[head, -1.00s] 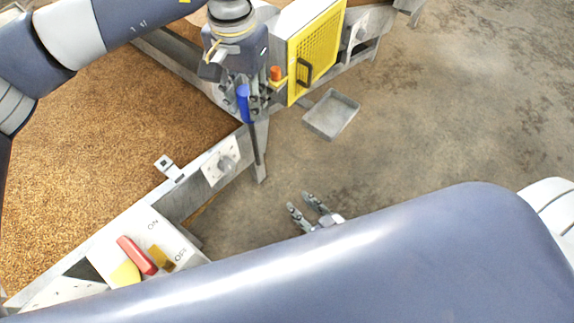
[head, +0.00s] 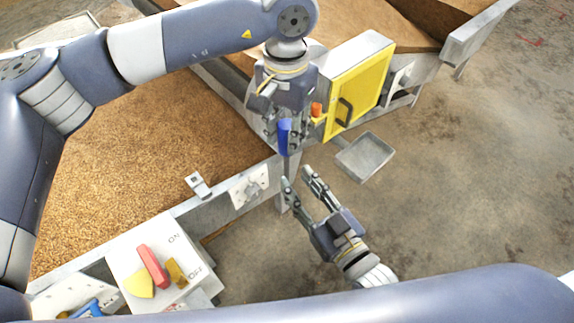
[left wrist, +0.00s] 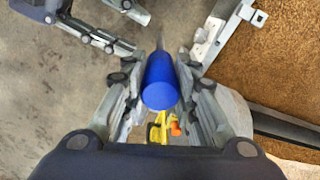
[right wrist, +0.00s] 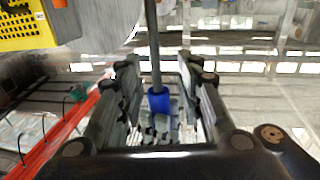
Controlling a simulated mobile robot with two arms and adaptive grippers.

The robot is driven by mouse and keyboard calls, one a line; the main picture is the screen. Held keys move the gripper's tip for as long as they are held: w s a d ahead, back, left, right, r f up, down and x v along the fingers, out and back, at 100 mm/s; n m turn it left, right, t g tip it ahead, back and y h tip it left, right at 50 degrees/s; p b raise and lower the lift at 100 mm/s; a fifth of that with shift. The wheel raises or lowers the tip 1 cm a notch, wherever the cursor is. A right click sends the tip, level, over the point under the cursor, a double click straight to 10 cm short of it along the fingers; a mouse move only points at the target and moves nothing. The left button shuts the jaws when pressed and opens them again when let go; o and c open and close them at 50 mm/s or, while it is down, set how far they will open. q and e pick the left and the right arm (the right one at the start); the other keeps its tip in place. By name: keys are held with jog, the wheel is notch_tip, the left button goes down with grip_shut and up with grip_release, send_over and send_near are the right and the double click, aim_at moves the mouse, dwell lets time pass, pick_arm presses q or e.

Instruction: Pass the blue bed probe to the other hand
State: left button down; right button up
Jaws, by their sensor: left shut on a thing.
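The blue bed probe (head: 284,137) has a blue handle and a thin grey shaft that points down in the head view. My left gripper (head: 283,146) is shut on the blue handle, which also shows between its fingers in the left wrist view (left wrist: 160,85). My right gripper (head: 297,174) is open and empty, with its fingertips just below the handle, close to the shaft. In the right wrist view the shaft (right wrist: 154,45) and handle (right wrist: 159,103) appear between the spread fingers. I cannot tell whether they touch.
A bed of grain (head: 150,175) lies left, with a metal edge beside the probe. A grey tray (head: 365,157) is lower right. A switch box (head: 150,265) is at lower left.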

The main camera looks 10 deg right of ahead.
aim_at(285, 166)
jog(key=x, duration=0.7)
jog(key=shift+s, duration=0.1)
grip_shut()
pick_arm(q)
jog(key=c, duration=1.2)
grip_release()
